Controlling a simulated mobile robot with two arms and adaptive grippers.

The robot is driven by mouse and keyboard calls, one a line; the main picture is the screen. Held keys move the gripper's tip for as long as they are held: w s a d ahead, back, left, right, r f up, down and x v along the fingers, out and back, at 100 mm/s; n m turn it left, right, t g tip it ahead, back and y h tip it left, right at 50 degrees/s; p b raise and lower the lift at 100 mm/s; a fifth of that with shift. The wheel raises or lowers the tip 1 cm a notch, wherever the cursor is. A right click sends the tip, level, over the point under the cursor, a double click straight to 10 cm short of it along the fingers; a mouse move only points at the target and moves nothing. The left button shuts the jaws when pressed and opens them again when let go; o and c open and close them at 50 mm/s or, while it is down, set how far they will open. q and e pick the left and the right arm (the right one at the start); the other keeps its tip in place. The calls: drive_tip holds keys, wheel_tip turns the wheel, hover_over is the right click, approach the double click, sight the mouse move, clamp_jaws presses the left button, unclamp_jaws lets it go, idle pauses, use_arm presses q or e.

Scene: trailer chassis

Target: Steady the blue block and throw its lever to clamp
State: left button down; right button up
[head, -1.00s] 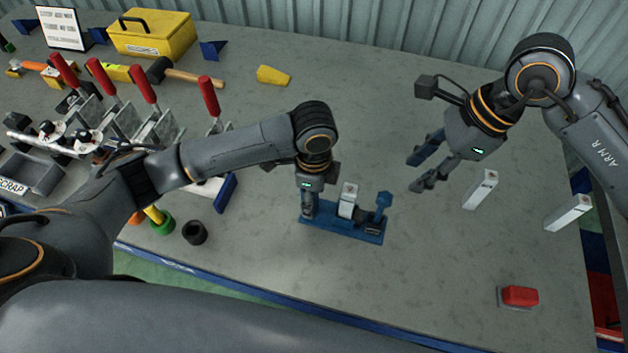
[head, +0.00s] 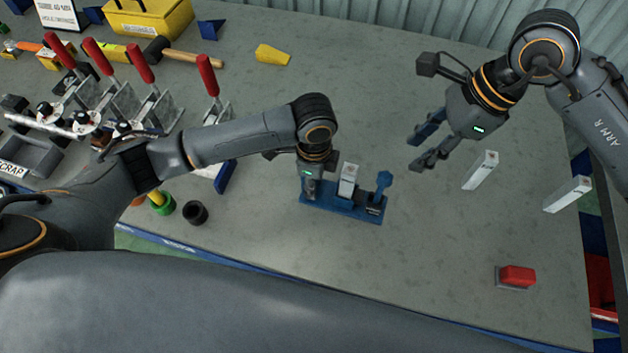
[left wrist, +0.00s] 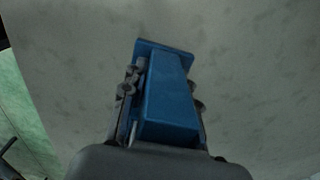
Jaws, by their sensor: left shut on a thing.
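The blue block (head: 340,209) lies flat on the grey bench, long and low. A pale upright piece (head: 348,180) stands at its middle. A blue lever (head: 382,184) stands up near its right end. My left gripper (head: 310,190) points down at the block's left end and is shut on it. In the left wrist view the blue body (left wrist: 168,100) sits between the two fingers, which hide its sides. My right gripper (head: 420,152) is open and empty, above the bench to the right of the lever, apart from it.
A red button (head: 518,276) is at the front right. Red-handled clamps (head: 140,65) crowd the left. A black ring (head: 195,213) and a yellow wedge (head: 272,54) lie nearby.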

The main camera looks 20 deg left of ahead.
drive_tip(key=shift+a, duration=0.1)
drive_tip(key=c, duration=0.4)
drive_tip(key=shift+s+a+n, duration=0.2)
drive_tip(key=shift+a+n, duration=0.1)
drive_tip(key=c, duration=0.3)
drive_tip(key=s+a+n+h, duration=0.1)
drive_tip(key=s+a+n, duration=0.1)
drive_tip(key=n, duration=0.1)
drive_tip(key=s+a+n+t+h, duration=0.1)
drive_tip(key=s+a+n, duration=0.1)
drive_tip(key=a+n, duration=0.1)
drive_tip(key=s+a+n+t+h, duration=0.1)
drive_tip(key=s+a+n, duration=0.1)
drive_tip(key=s+n, duration=0.1)
drive_tip(key=shift+a+n, duration=0.35)
drive_tip(key=shift+n, duration=0.15)
clamp_jaws()
drive_tip(key=s+n+t, duration=0.1)
drive_tip(key=n+t, duration=0.1)
drive_tip(key=n, duration=0.2)
drive_tip(key=s+a+n+t+h, duration=0.1)
drive_tip(key=s+n+t, duration=0.1)
drive_tip(key=n, duration=0.2)
drive_tip(key=s+n+t+h, duration=0.1)
drive_tip(key=s+n+t, duration=0.1)
drive_tip(key=n, duration=0.2)
drive_tip(key=shift+s+a+f, duration=0.2)
drive_tip(key=shift+a+f, duration=0.15)
